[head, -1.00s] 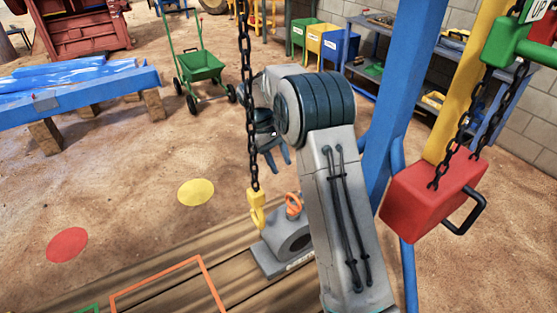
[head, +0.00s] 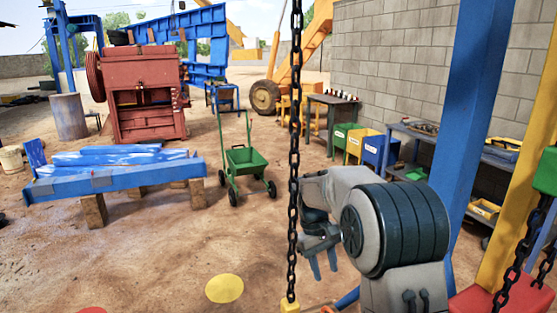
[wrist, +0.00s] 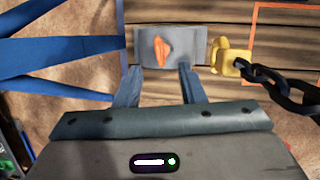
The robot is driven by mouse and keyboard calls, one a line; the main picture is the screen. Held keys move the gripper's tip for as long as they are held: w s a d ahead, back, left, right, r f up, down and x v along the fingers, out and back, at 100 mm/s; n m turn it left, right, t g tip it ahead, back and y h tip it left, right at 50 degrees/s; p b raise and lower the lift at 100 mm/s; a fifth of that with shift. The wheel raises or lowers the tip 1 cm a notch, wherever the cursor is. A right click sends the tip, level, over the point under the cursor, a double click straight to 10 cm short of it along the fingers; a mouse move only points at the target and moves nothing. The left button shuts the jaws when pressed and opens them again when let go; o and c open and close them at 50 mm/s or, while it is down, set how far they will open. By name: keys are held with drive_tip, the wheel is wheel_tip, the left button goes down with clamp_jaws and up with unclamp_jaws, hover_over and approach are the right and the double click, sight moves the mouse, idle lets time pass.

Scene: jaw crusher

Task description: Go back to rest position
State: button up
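My gripper (head: 322,262) shows in the head view beside the hanging black chain, in front of my large grey arm joint. In the wrist view my gripper (wrist: 160,80) has its two blue-grey fingers apart with nothing between them. A yellow hook (wrist: 231,59) on a black chain (wrist: 280,88) is just right of the block. The head view shows the chain (head: 294,150) hanging vertically, with the hook's yellow top (head: 290,305) at the bottom edge.
A blue post (head: 475,130) and a red block (head: 500,298) stand close on the right. A green cart (head: 245,165), a blue beam on wooden supports (head: 120,182) and a red jaw crusher (head: 145,95) stand farther back. The sandy floor left of my arm is open, with a yellow disc (head: 224,289).

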drive_tip(key=s+d+r+m+t+y, duration=0.1)
drive_tip(key=s+r, duration=0.2)
drive_tip(key=s, duration=0.3)
drive_tip(key=s+d+r+m+t+y, duration=0.1)
drive_tip(key=s+r+t, duration=0.15)
drive_tip(key=s, duration=0.45)
drive_tip(key=s+f+m+t, duration=0.1)
drive_tip(key=s+m+t, duration=0.1)
drive_tip(key=s, duration=1)
drive_tip(key=shift+s+d+f+m+y, duration=0.15)
drive_tip(key=shift+s+d+m+y, duration=0.3)
drive_tip(key=shift+m, duration=0.15)
